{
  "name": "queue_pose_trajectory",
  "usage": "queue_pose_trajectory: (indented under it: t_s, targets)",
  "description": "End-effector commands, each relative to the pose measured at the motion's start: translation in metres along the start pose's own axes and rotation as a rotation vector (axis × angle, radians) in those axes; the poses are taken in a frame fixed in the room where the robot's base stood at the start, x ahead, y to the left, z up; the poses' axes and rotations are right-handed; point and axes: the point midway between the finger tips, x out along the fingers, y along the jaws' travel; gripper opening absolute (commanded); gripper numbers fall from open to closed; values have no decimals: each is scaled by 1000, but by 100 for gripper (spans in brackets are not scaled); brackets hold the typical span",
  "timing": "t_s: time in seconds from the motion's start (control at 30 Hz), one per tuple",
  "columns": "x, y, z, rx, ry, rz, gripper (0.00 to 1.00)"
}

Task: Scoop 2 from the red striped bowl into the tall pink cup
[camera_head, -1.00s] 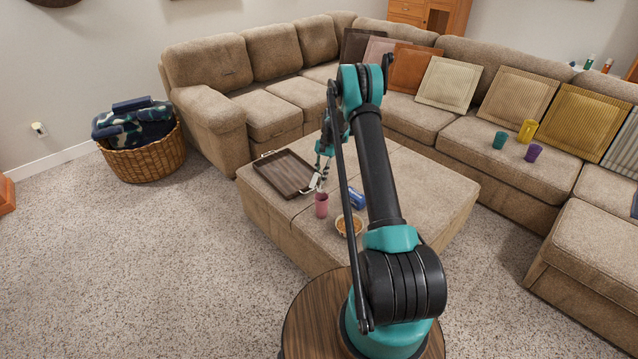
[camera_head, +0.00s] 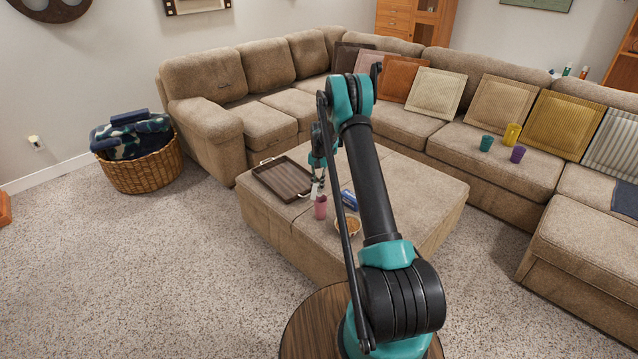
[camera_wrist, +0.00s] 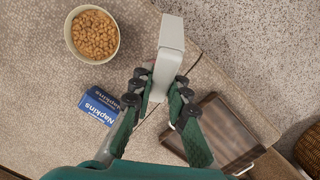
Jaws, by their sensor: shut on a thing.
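My gripper (camera_wrist: 158,92) is shut on the handle of a pale grey scoop (camera_wrist: 171,45). In the head view my gripper (camera_head: 318,178) is above the ottoman, with the scoop hanging down close over the tall pink cup (camera_head: 320,208). The cup stands upright; I cannot make it out in the wrist view, where the scoop may cover it. The bowl (camera_head: 348,226) stands right of the cup, partly behind my arm. In the wrist view the bowl (camera_wrist: 68,32) holds many small tan pieces. The inside of the scoop is hidden.
A blue napkins box (camera_wrist: 100,105) lies near the bowl. A brown wooden tray (camera_head: 283,180) lies on the ottoman (camera_head: 420,190), left of my gripper. Teal, yellow and purple cups stand on the sofa (camera_head: 480,168). A wicker basket (camera_head: 145,170) stands on the floor at left.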

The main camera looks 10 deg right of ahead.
Motion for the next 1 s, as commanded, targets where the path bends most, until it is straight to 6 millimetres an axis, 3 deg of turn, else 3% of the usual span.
queue_pose_trajectory:
  t_s: [0.6,1.0]
  targets:
    - [29,-1,47,-4,558,-1,0]
    - [3,0,58,0,581,0,0]
